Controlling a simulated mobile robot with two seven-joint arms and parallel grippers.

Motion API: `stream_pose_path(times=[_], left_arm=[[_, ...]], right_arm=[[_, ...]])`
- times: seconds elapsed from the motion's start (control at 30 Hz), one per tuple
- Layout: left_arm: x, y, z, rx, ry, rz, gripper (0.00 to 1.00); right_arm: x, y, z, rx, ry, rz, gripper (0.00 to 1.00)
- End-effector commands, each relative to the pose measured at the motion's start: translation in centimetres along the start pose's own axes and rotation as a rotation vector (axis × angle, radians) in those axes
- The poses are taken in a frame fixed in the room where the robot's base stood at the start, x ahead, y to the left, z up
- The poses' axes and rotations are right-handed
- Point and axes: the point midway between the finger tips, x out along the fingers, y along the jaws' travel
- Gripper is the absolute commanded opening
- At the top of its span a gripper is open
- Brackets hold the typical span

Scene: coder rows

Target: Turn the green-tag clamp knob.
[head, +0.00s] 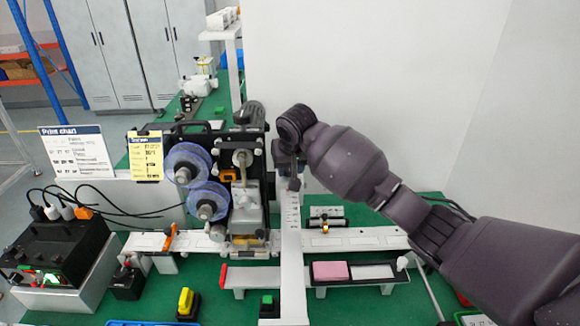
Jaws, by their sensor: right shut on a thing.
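The coder machine (250,120) stands at the centre with two blue-rimmed reels (187,163) on its left. A metal knob (242,158) shows on its front, with an orange tag (228,175) just below left. I see no green tag clearly at the gripper. My left gripper is not in view.
A white rail (355,239) crosses the green table. A green button box (268,304) and a yellow-topped switch (187,301) stand in front. A black power unit (55,250) is at left.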

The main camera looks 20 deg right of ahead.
Motion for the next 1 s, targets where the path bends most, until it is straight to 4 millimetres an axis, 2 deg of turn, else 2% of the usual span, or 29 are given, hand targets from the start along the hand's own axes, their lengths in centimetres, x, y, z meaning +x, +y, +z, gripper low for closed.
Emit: stream_pose_path(times=[0.37, 1.0], left_arm=[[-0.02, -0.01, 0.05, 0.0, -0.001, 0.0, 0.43], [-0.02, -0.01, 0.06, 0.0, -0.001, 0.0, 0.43]], right_arm=[[-0.03, 0.17, -0.04, -0.156, 0.0, -0.065, 0.17], [-0.01, 0.58, -0.33, -0.707, 0.002, -0.293, 0.17]])
